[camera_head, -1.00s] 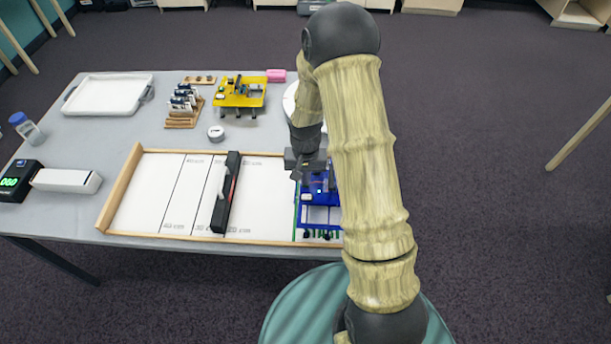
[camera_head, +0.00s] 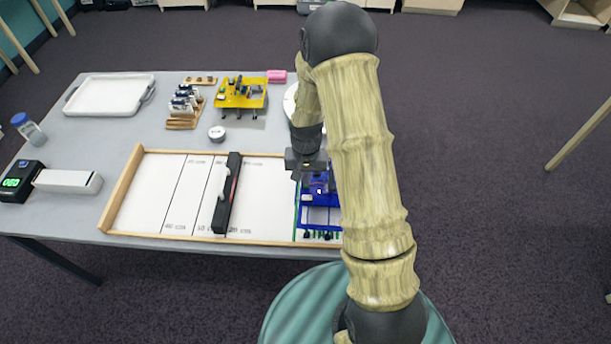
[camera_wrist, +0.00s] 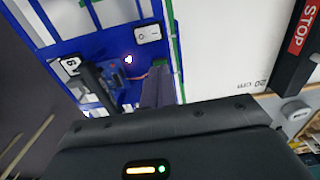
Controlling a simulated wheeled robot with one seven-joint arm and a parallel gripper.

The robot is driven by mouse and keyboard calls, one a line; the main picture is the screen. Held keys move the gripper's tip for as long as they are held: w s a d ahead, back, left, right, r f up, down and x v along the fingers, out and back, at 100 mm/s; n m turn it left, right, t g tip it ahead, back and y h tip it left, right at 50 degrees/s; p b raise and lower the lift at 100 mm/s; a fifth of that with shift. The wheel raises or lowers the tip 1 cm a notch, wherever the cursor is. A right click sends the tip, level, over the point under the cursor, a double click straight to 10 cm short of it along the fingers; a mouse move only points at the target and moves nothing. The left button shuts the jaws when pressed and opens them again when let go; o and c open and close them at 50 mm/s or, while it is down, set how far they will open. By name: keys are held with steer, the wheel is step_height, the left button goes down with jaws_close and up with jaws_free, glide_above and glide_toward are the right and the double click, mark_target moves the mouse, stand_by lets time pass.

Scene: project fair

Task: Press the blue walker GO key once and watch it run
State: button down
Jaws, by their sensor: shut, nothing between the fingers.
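The blue walker (camera_head: 320,199) stands at the right end of the white track, partly hidden by my arm. Its blue frame (camera_wrist: 62,48) fills the upper left of the wrist view. A white key with a mark (camera_wrist: 147,33) and another white piece (camera_wrist: 70,66) are on it; I cannot read which is GO. A small bright light (camera_wrist: 128,59) glows on it. My gripper (camera_head: 307,177) is shut and empty, pointing down over the walker's upper part. I cannot tell whether the fingertips touch it.
A yellow walker (camera_head: 240,93), a tray (camera_head: 108,95), a round grey-white object (camera_head: 217,134) and a green-digit display (camera_head: 20,182) are on the table (camera_head: 130,128).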

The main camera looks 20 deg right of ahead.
step_height(320, 180, up, 12)
steer(key=shift+a, duration=0.2)
steer(key=shift+w+r, duration=0.1)
steer(key=shift+w, duration=0.05)
stand_by(0.7)
steer(key=s+r+n+t, duration=0.1)
steer(key=s+r, duration=0.3)
steer(key=s, duration=0.3)
steer(key=s+r+n+t+p, duration=0.1)
steer(key=s+r, duration=0.3)
steer(key=s, duration=0.4)
steer(key=shift+r+n+t, duration=0.15)
steer(key=shift+n+t, duration=0.15)
steer(key=shift+n, duration=0.5)
